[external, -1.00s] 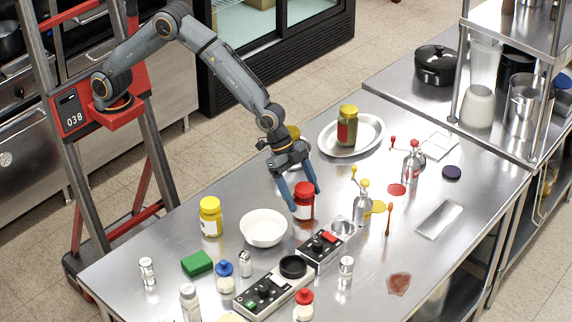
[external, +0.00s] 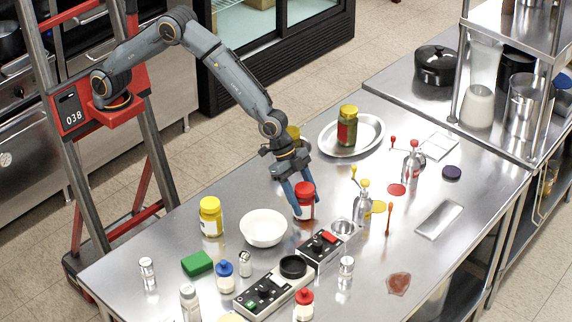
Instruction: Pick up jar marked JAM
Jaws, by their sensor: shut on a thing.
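A jar with a red lid and red contents (external: 305,211) stands on the steel table, right of the white bowl. Its label is too small to read, so I cannot tell whether it says JAM. My gripper (external: 303,203) points down and is shut on this jar, with its blue fingers at the jar's sides. Other jars are a yellow-lidded one (external: 211,217) left of the bowl, a yellow-lidded one with dark contents (external: 347,126) on an oval platter, and one partly hidden behind my gripper (external: 294,134).
The white bowl (external: 264,228) is close on the left. A control box with a red switch (external: 323,243) and a small metal cup (external: 342,226) are close in front. Pump bottles (external: 363,207) stand to the right. The oval platter (external: 374,139) lies behind.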

